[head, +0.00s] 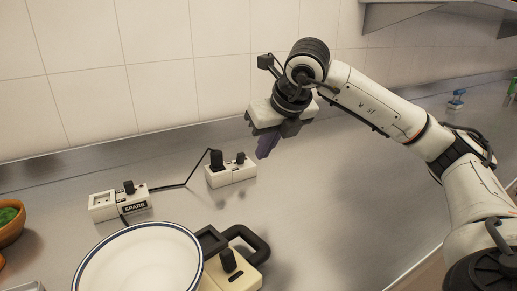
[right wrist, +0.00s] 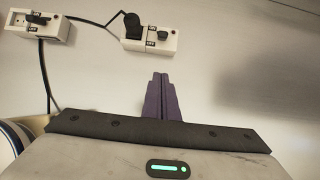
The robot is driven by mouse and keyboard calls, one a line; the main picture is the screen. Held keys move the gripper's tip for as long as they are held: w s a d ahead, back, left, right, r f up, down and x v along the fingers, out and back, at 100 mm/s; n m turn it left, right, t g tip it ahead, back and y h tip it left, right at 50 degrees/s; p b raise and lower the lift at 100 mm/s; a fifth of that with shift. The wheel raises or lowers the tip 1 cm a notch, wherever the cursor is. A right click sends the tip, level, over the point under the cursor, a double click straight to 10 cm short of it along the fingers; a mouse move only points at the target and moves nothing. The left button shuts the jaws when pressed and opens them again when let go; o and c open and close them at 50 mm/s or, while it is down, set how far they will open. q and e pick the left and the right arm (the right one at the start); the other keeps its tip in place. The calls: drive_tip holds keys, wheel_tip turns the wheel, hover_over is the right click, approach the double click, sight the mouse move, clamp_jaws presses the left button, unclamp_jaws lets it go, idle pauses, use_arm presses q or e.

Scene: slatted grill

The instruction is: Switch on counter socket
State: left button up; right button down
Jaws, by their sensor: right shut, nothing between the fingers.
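A white socket block (head: 245,174) lies on the metal counter, left of and below my right gripper in the head view. A black plug (head: 216,160) sits in its left part and a black switch knob (head: 240,158) stands on its right part. The same block (right wrist: 165,45) shows at the top of the right wrist view, with its knob (right wrist: 162,33) beyond the fingertips. A second white socket block labelled SPARE (head: 103,210) lies further left, also with a black knob (head: 129,187). My right gripper (head: 265,152) has its purple fingers closed and empty above the counter, apart from the block.
A blue-rimmed white plate (head: 140,265) and a cream appliance (head: 240,280) with a black knob and handle stand in front. A brown bowl (head: 12,228) is at the left edge. A black cable (head: 172,186) runs between the blocks. The counter to the right is mostly clear.

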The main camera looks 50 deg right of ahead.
sight(240, 162)
drive_tip(key=x, duration=0.7)
drive_tip(key=shift+w+f, duration=0.2)
drive_tip(key=w, duration=0.1)
drive_tip(key=w+d+p, duration=0.1)
drive_tip(key=w, duration=0.1)
drive_tip(key=shift+w+r, duration=0.1)
drive_tip(key=shift+r, duration=0.1)
use_arm(q)
drive_tip(key=shift+w+a+r, duration=0.2)
drive_tip(key=shift+w+r, duration=0.15)
drive_tip(key=shift+r, duration=0.3)
use_arm(e)
drive_tip(key=shift+w+d, duration=0.15)
drive_tip(key=shift+w, duration=0.35)
use_arm(q)
drive_tip(key=shift+s, duration=0.1)
drive_tip(key=shift+p, duration=0.3)
use_arm(e)
drive_tip(key=shift+r, duration=0.1)
